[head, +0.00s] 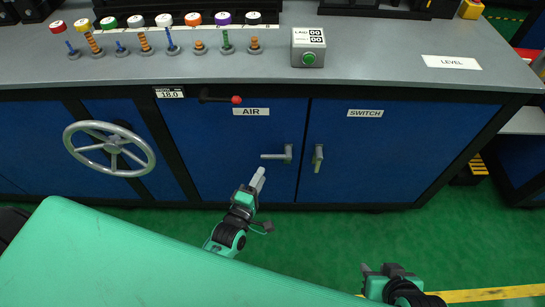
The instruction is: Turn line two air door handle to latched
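The air door (225,150) is a blue panel labelled AIR, and it looks closed. Its handle (275,156) is a grey lever near the door's right edge, lying level and pointing left. My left gripper (260,178) is just below and left of this handle, apart from it in the picture. Its pale fingers look close together, and any gap between them is too small to tell. My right gripper (372,268) is low in the view, over the floor, well away from the door. Its fingers are partly seen and small.
The switch door (370,160) has its own handle (318,158), hanging down, close right of the air handle. A handwheel (108,149) is at the left, and a red-knobbed lever (222,98) sits above the air door. Green floor (420,230) is free at the right.

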